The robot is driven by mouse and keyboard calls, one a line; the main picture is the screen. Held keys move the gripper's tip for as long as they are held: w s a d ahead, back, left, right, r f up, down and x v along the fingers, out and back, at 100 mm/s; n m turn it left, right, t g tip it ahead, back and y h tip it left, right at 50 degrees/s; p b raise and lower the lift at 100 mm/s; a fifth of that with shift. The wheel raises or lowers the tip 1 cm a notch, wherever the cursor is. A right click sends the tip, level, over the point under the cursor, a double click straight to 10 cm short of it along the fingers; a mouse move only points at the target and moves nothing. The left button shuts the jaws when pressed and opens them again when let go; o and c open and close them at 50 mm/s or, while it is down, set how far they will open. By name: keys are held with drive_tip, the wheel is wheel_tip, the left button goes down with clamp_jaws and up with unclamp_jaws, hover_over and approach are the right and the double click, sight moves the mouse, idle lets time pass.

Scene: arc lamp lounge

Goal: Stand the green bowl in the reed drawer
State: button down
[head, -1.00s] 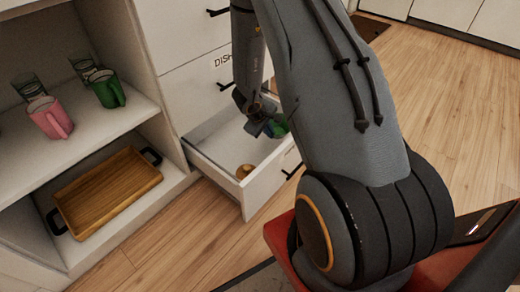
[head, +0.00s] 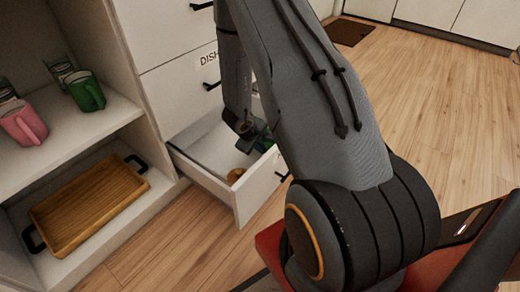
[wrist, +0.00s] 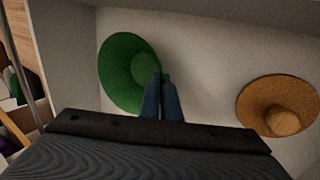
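The green bowl (wrist: 118,72) shows in the wrist view with its hollow facing the camera. My gripper (wrist: 162,80) has its two fingers close together at the bowl's right rim, pinching it. In the head view the gripper (head: 245,130) is over the open white drawer (head: 215,182), with only a sliver of the green bowl (head: 265,141) showing beside it. The drawer's floor lies behind the bowl in the wrist view; I cannot tell whether the bowl touches it. No label is visible on the open drawer's front.
A brown bowl (wrist: 278,104) sits in the drawer, right of the green bowl. A drawer labelled "DISH" (head: 207,65), partly hidden, is shut above. Left, open shelves hold a green mug (head: 87,92), a pink mug (head: 23,125) and a wooden tray (head: 88,203).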

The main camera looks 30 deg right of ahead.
drive_tip(key=c, duration=2)
unclamp_jaws()
drive_tip(key=shift+f, duration=0.1)
drive_tip(key=p+v, duration=0.7)
drive_tip(key=v, duration=0.5)
drive_tip(key=shift+p, duration=0.4)
